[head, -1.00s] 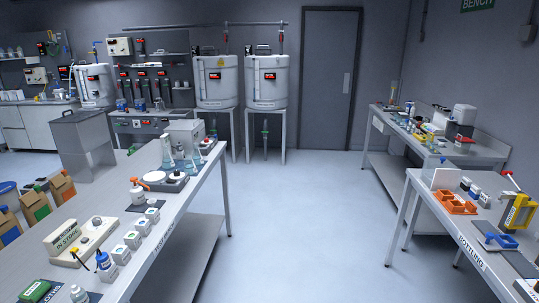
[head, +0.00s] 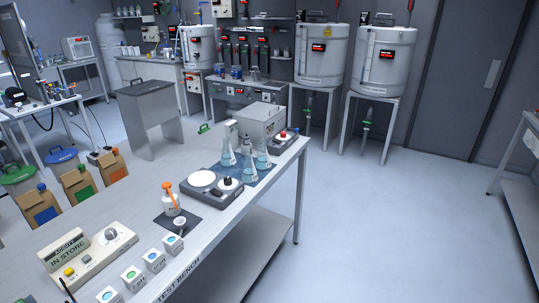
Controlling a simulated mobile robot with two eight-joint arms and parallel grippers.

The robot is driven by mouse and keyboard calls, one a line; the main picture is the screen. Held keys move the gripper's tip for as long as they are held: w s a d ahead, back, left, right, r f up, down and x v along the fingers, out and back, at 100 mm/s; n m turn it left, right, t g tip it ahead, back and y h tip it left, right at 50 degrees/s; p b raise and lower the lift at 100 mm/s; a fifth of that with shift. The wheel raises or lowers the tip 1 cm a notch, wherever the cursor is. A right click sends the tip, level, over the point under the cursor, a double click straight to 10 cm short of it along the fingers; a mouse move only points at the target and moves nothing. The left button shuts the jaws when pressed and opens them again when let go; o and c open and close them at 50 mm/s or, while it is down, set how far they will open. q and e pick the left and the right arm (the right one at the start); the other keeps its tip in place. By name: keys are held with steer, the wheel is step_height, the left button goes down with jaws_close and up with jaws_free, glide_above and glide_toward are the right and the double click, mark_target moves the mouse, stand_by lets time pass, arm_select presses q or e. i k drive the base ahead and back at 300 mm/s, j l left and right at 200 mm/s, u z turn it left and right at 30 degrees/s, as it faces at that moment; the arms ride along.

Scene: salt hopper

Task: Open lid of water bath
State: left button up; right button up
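A grey metal box (head: 262,122) stands at the far end of the test bench in the head view. It looks like the water bath, but I cannot read a label. Its top looks flat and closed. A small pale unit (head: 231,132) stands against its left side. The flasks in front hide part of its lower front. Neither of my grippers shows in the view.
The test bench (head: 215,258) runs from lower left to centre. Flasks (head: 228,152) on a blue mat, a stirrer plate (head: 203,179) and an orange-topped bottle (head: 171,198) stand on it. Floor (head: 370,230) right of the bench is clear.

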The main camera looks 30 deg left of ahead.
mark_target(258, 111)
steer(key=i+u, duration=0.3)
steer(key=i, duration=0.15)
steer(key=i+l+u, duration=0.45)
steer(key=i+u, duration=0.15)
steer(key=i, duration=0.2)
steer(key=i+l+u, duration=0.1)
steer(key=i+u, duration=0.15)
steer(key=u, duration=0.15)
steer(key=i+l+u, duration=0.2)
steer(key=u, duration=0.2)
steer(key=i+l+u, duration=0.25)
steer(key=u, duration=0.15)
steer(key=i+l+u, duration=0.4)
steer(key=k+l, duration=0.1)
